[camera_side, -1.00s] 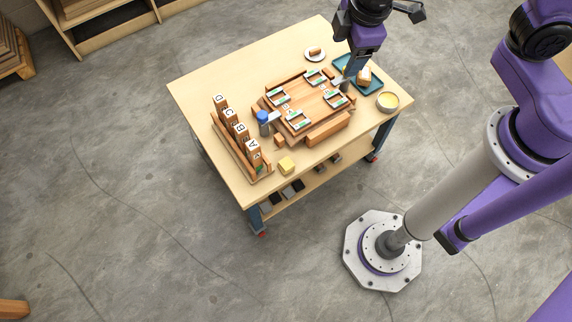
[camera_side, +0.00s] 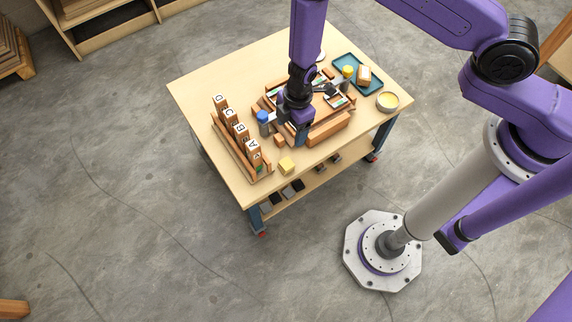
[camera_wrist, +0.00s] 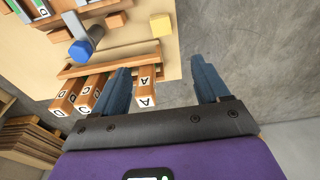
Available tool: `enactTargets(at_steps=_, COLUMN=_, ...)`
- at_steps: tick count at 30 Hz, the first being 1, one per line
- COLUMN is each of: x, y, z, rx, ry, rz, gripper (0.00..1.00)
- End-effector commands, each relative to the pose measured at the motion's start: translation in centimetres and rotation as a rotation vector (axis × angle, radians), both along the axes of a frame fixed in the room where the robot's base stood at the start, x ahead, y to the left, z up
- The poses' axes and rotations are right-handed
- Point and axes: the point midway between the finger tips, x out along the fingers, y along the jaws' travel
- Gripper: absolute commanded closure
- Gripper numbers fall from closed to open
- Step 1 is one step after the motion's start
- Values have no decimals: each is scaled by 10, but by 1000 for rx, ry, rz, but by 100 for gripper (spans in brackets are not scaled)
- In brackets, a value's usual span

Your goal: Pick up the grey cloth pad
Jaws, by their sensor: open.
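I cannot pick out a grey cloth pad with certainty in either view. My gripper (camera_side: 302,137) is over the front part of the wooden clamping board (camera_side: 331,132) and hides part of it. In the wrist view my gripper (camera_wrist: 160,64) has its two blue fingers spread wide with nothing held between them. The end of the block rack, with block A (camera_wrist: 146,92), shows between and beyond the fingers. Several dark flat items (camera_side: 293,187) lie on the lower shelf; I cannot tell whether any is the pad.
The lettered block rack (camera_side: 238,150) stands at the left, by a blue-capped bottle (camera_side: 263,118) and a yellow block (camera_side: 287,165). A bowl (camera_side: 387,101) stands at the right corner.

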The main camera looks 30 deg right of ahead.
Motion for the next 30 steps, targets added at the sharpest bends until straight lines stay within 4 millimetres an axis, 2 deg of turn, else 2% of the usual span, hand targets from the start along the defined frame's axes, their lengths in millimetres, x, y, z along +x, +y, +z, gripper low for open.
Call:
enactTargets(at_steps=5, x=-2, y=1, z=-17, rx=1, ry=7, rz=2, gripper=26)
enactTargets(at_steps=21, x=-2, y=10, z=-98, rx=0, ry=6, rz=3, gripper=26)
enactTargets(at_steps=25, x=-2, y=13, z=-113, rx=0, ry=6, rz=3, gripper=26)
enactTargets(at_steps=30, x=-1, y=14, z=-122, rx=1, ry=4, rz=1, gripper=26)
